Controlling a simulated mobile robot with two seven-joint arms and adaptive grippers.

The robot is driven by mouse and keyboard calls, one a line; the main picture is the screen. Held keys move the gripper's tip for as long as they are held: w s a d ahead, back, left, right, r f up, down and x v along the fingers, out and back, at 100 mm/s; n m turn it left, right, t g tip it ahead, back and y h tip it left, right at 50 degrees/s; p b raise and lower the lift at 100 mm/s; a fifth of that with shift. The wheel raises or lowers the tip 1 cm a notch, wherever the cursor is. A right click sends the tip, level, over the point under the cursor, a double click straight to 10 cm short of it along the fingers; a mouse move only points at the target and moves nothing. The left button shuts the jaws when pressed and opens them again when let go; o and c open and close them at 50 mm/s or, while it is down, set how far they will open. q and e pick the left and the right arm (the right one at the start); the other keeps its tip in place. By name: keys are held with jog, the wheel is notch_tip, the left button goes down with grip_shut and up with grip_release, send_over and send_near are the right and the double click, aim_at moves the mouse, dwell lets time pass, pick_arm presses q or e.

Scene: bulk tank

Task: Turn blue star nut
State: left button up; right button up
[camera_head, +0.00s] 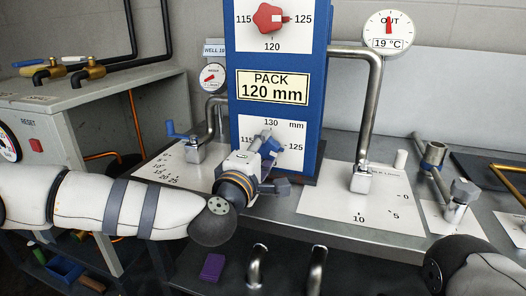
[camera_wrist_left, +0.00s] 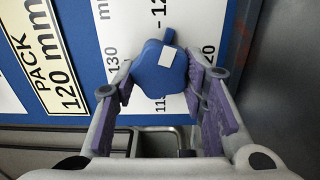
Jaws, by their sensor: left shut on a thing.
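The blue star nut (camera_head: 271,148) sits on a white dial plate low on the blue panel, with 130, 115 and 125 marked around it. In the left wrist view the nut (camera_wrist_left: 150,78) shows a white patch, and its narrow tab points toward the partly cut-off 12- mark. My left gripper (camera_head: 267,158) reaches the nut from the front left. In the left wrist view its purple-padded fingers (camera_wrist_left: 160,72) stand on both sides of the nut, shut on it. The lower part of the dial is hidden by the gripper. My right gripper is out of view.
A red star knob (camera_head: 270,17) sits higher on the panel (camera_head: 235,135), above the PACK 120 mm label (camera_head: 272,88). Metal pipes (camera_head: 372,120) and a blue-handled valve (camera_head: 185,135) flank the panel. A T-shaped metal fitting (camera_head: 435,155) stands on the right counter. The floor of the bench below holds curved pipes.

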pick_arm(q)
jog(key=n, duration=0.2)
jog(key=n+b, duration=0.1)
jog(key=n, duration=0.2)
jog(key=shift+f+n, duration=0.3)
jog(key=n+b, duration=0.2)
jog(key=n, duration=0.3)
jog(key=shift+d+f+b, duration=0.1)
jog(key=shift+d+b, duration=0.05)
jog(key=shift+b, duration=0.15)
jog(key=n+b, duration=0.3)
jog(key=n, duration=0.3)
jog(key=shift+d+n, duration=0.1)
jog(key=shift+n, duration=0.3)
jog(key=shift+s+d+n+b, duration=0.1)
jog(key=shift+n+b, duration=0.8)
jog(key=shift+n, duration=1.2)
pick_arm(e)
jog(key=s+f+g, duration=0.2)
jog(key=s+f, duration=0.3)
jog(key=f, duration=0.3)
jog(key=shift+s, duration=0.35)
pick_arm(q)
jog(key=shift+r, duration=0.25)
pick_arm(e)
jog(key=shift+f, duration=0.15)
pick_arm(q)
jog(key=o, duration=1.2)
jog(key=shift+c, duration=0.2)
jog(key=shift+s+f, duration=0.1)
